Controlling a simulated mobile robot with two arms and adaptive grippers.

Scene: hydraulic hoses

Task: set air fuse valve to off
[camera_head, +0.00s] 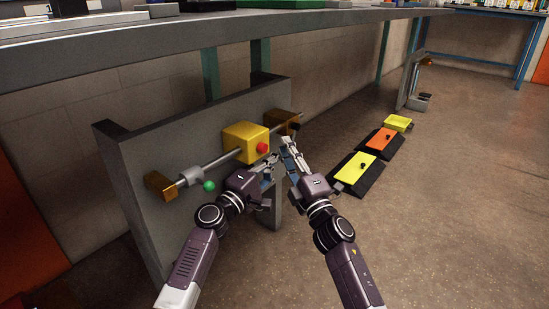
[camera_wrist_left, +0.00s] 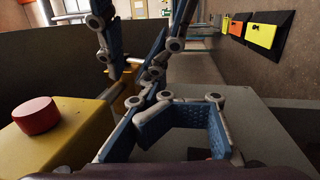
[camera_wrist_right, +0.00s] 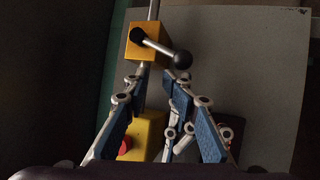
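A yellow valve block (camera_wrist_right: 147,40) sits on a grey pipe in the right wrist view. Its metal lever ends in a black ball (camera_wrist_right: 183,59). In the head view this block (camera_head: 280,118) is at the panel's right, with its black ball (camera_head: 295,126) beside it. My right gripper (camera_head: 290,148) is open; in the right wrist view its fingertips (camera_wrist_right: 158,78) are just short of the lever, with nothing between them. My left gripper (camera_head: 268,160) is lower, near the red button. In the left wrist view its fingers (camera_wrist_left: 188,98) look apart and empty.
A yellow box (camera_head: 240,140) with a red button (camera_head: 262,148) stands beside my grippers. A green ball handle (camera_head: 208,185) is further left on the grey panel (camera_head: 140,190). The two grippers are very close together. Coloured boxes (camera_head: 357,168) lie on the floor at right.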

